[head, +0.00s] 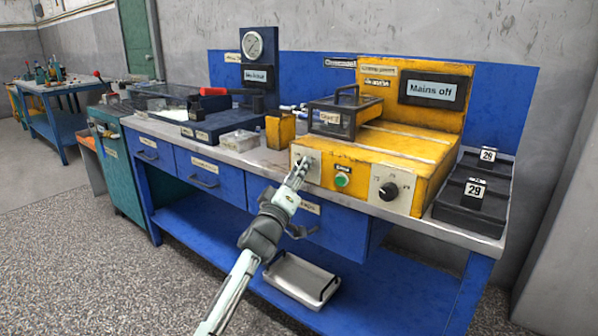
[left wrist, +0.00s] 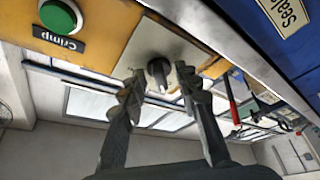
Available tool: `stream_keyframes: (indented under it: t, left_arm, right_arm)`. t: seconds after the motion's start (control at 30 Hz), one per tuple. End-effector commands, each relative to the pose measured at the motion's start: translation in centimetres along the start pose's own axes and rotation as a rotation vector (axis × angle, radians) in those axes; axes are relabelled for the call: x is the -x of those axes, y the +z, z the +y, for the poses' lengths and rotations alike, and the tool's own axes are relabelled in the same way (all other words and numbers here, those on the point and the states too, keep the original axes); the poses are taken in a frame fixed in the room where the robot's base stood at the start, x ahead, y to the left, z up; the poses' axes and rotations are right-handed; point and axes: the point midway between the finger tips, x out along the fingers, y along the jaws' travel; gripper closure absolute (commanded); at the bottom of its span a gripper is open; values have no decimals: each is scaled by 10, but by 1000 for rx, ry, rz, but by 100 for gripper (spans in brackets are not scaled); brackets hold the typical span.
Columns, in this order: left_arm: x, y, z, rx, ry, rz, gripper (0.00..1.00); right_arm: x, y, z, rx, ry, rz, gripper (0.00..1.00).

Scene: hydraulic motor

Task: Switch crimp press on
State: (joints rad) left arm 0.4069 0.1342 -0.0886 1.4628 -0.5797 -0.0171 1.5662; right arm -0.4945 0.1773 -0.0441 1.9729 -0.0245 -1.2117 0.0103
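The yellow crimp press (head: 400,150) stands on the bench, with a sign reading "Mains off" (head: 432,90) on its back panel. Its front has a green button (head: 342,180), a plate with a black rotary knob (head: 388,191) at right, and a plate at left. In the left wrist view a dark knob (left wrist: 158,72) on a pale plate lies between the parted fingertips (left wrist: 160,90), with gaps at both sides. The green button (left wrist: 60,15) is labelled "Crimp". My right gripper is not in view.
A clear-sided guard box (head: 345,112) sits on the press. Blue drawers (head: 205,178) lie under the bench top, with a grey tray (head: 302,278) on the lower shelf.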

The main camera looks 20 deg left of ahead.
Motion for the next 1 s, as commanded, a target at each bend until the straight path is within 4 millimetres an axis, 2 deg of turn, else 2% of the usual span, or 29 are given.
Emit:
stream_keyframes:
  t: [0.1, 0.37, 0.77, 1.0]
  left_arm:
    - [0, 0, 0, 0, 0, 0, 69]
    - [0, 0, 0, 0, 0, 0, 100]
    - [1, 1, -2, -64, 25, 0, 100]
    - [1, 0, -4, -219, 89, 1, 100]
  right_arm:
    - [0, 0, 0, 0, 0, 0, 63]
    - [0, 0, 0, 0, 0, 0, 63]
    - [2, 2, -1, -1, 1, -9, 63]
    - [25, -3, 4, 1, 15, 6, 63]
